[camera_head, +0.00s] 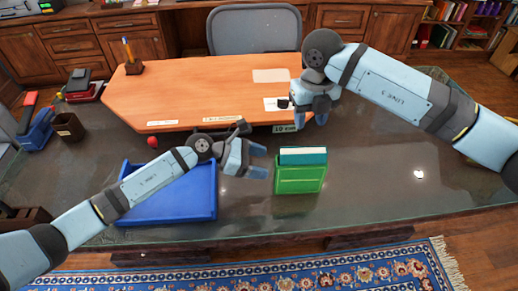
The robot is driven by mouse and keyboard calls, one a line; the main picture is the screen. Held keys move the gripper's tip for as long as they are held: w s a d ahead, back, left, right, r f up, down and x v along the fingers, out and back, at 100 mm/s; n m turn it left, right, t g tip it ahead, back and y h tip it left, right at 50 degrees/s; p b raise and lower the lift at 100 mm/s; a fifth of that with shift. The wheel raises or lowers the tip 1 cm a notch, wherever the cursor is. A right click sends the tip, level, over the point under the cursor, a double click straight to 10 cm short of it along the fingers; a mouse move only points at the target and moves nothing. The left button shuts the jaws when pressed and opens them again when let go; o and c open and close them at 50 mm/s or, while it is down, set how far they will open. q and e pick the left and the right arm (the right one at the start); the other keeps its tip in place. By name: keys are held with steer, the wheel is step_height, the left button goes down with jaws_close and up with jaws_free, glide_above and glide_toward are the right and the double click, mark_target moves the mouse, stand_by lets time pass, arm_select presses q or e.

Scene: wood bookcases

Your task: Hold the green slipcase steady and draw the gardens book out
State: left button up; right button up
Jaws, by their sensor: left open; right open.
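The green slipcase (299,179) stands upright on the dark glossy desktop, right of centre. The teal book (303,155), seemingly the gardens book, shows its pale top edge above the slipcase opening; its title cannot be read. My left gripper (266,161) is open and empty, just left of the slipcase, its fingertips pointing at the case's left side with a small gap. My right gripper (310,122) is open, above and behind the book, pointing down, and appears apart from it.
A blue tray (208,212) lies left of the slipcase, under my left arm. An orange-brown wooden board (180,88) with paper labels lies behind. The desktop right of the slipcase is clear.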

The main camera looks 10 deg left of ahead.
mark_target(284, 169)
arm_select(q)
steer(key=x, duration=0.8)
steer(key=shift+a+f, duration=0.15)
steer(key=shift+f, duration=0.1)
